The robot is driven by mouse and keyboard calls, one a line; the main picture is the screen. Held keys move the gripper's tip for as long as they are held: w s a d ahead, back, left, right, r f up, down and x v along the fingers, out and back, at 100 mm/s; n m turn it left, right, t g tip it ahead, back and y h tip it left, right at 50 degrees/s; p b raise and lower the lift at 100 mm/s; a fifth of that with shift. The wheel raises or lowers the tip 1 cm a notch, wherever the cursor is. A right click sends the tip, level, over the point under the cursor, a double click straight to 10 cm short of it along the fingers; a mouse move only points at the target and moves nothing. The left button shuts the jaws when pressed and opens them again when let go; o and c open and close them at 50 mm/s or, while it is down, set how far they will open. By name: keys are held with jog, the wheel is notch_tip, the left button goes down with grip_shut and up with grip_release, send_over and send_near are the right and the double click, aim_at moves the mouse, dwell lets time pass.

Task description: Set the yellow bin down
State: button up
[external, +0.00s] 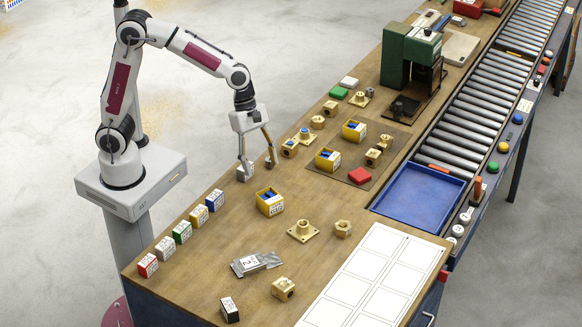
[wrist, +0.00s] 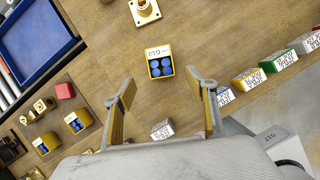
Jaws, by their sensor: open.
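A yellow bin (external: 269,202) holding blue pieces stands upright on the wooden bench, in front of my gripper. In the wrist view this bin (wrist: 160,62) lies beyond the fingertips, with its white label and several blue pieces showing. Two similar yellow bins (external: 327,158) (external: 353,129) stand on a dark mat further back. My gripper (external: 257,167) is open and points down over the bench near its left edge. In the wrist view the open fingers (wrist: 162,80) hold nothing, and the near bin is apart from them.
A pale labelled block (wrist: 162,130) shows between the fingers. A row of coloured labelled boxes (external: 182,232) lines the left bench edge. A brass flange (external: 303,231) and a brass nut (external: 343,229) lie near the bin. A blue tray (external: 418,195) and green drill press (external: 408,58) stand right.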

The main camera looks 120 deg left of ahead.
jog(key=w+d+r+n+t+y, duration=0.1)
jog(key=w+d+r+n+t, duration=0.15)
jog(key=r+n, duration=0.35)
jog(key=w+d+r+n+t, duration=0.1)
jog(key=w+r+n+t, duration=0.25)
jog(key=r, duration=0.45)
jog(key=s+a+r+n+t+y, duration=0.2)
jog(key=s+r+n+t+y, duration=0.15)
jog(key=r+n, duration=0.6)
jog(key=s+f+n+g+y, duration=0.2)
jog(key=s+f+n+g, duration=0.35)
jog(key=s+n, duration=0.8)
jog(key=s+d+f+n+g+h, duration=0.2)
jog(key=s+d+f+n+h, duration=0.2)
jog(key=s+d+f+n, duration=0.4)
jog(key=s+d+f, duration=0.2)
jog(key=s+d, duration=0.2)
jog(key=s, duration=0.1)
jog(key=shift+s+f+g+h, duration=0.15)
jog(key=shift+s+g+h, duration=0.15)
jog(key=shift+s+h, duration=0.05)
